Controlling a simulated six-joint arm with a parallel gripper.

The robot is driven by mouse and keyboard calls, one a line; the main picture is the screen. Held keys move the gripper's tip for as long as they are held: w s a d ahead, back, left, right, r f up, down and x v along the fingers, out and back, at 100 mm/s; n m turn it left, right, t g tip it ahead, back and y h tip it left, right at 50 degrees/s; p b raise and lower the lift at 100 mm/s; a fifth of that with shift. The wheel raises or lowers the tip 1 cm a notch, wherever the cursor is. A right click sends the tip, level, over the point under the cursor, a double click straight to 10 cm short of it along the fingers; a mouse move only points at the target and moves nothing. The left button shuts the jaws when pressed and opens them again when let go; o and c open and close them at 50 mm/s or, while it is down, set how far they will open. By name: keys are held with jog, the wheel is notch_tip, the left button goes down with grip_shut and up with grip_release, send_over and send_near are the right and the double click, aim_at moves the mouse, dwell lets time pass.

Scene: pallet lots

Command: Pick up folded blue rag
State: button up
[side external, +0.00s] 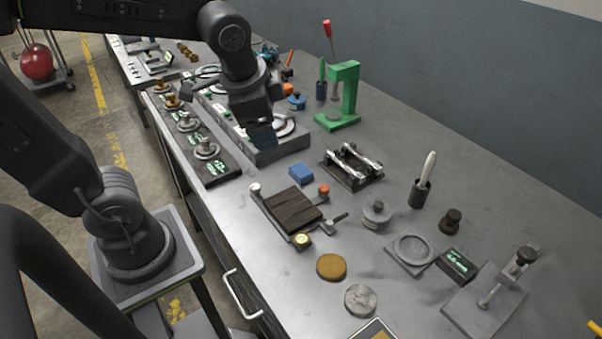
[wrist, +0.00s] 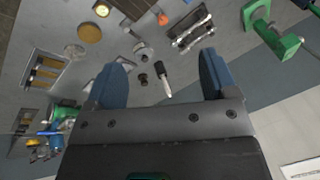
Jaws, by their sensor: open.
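The folded blue rag (side external: 301,174) is a small blue block shape lying flat on the grey bench, just behind a dark wooden board in a metal frame. My gripper (side external: 262,138) hangs above the bench, up and to the left of the rag in the side view, apart from it. In the wrist view my gripper (wrist: 162,68) shows two blue fingers spread wide with nothing between them. I cannot clearly make out the rag in the wrist view.
The framed wooden board (side external: 291,208) with knobs stands in front of the rag. A rack with two silver bars (side external: 352,165) is to its right. A green press (side external: 345,97) stands behind. A dark strip of round knobs (side external: 206,149) lies left.

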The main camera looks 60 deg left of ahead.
jog(key=w+a+f+m+g+y, duration=0.2)
jog(key=w+f+m, duration=0.2)
jog(key=w+m, duration=0.35)
jog(key=m+g+y, duration=0.1)
jog(key=m+g, duration=0.1)
jog(key=m, duration=0.3)
send_near(301, 170)
jog(key=x, duration=0.9)
jog(key=shift+a+f, duration=0.1)
jog(key=shift+a, duration=0.05)
jog(key=shift+c, duration=0.2)
jog(key=c, duration=1)
jog(key=shift+o, duration=0.2)
notch_tip(301, 170, up, 4)
jog(key=shift+w+r, duration=0.1)
jog(key=shift+r, duration=0.15)
jog(key=s+a+r, duration=0.6)
jog(key=s+a, duration=0.1)
jog(key=a, duration=0.2)
jog(key=shift+s+r, duration=0.2)
jog(key=shift+r, duration=0.1)
